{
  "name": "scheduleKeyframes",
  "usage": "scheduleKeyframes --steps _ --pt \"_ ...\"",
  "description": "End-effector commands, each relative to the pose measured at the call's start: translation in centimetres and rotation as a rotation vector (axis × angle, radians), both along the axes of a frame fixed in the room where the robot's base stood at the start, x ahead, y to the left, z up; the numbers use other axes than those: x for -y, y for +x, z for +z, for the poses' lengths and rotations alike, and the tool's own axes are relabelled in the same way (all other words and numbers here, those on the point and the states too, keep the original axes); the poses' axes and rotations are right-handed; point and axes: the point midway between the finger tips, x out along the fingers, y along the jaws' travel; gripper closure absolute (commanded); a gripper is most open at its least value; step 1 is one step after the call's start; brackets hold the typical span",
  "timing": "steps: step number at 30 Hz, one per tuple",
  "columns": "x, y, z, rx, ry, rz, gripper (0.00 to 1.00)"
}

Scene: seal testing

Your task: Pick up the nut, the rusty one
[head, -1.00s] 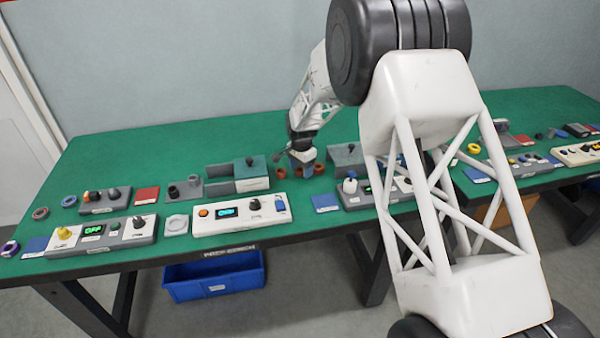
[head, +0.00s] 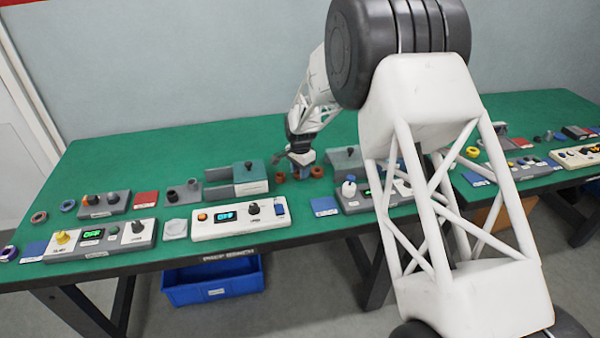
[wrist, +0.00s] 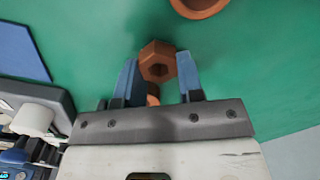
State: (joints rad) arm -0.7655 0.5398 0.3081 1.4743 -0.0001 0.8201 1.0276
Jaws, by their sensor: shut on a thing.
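A rusty brown hexagonal nut (wrist: 158,62) sits between the tips of my gripper's two blue fingers (wrist: 158,78) in the wrist view. My gripper is shut on the nut, with its hole visible. In the head view my gripper (head: 302,160) is low over the green table among small brown pieces. I cannot tell there whether the nut touches the table. Another brown ring (wrist: 200,5) is at the top edge of the wrist view. Part of one more brown piece (wrist: 153,100) shows behind the nut, mostly hidden.
A grey-green box (head: 249,177) stands left of my gripper and a similar one (head: 345,160) to the right. A brown ring (head: 317,172) lies close by on the right. Control panels (head: 240,217) line the front of the green table (head: 140,150).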

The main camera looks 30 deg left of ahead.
Motion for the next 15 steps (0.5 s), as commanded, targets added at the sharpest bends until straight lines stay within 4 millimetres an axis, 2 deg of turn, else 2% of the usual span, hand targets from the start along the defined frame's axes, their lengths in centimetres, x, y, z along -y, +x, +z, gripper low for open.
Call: scheduleKeyframes --steps 9,15 --pt "0.1 -0.1 3.4 0.001 0.001 0.0 0.9" --pt "1.8 -1.9 3.4 0.001 0.001 0.0 0.9"
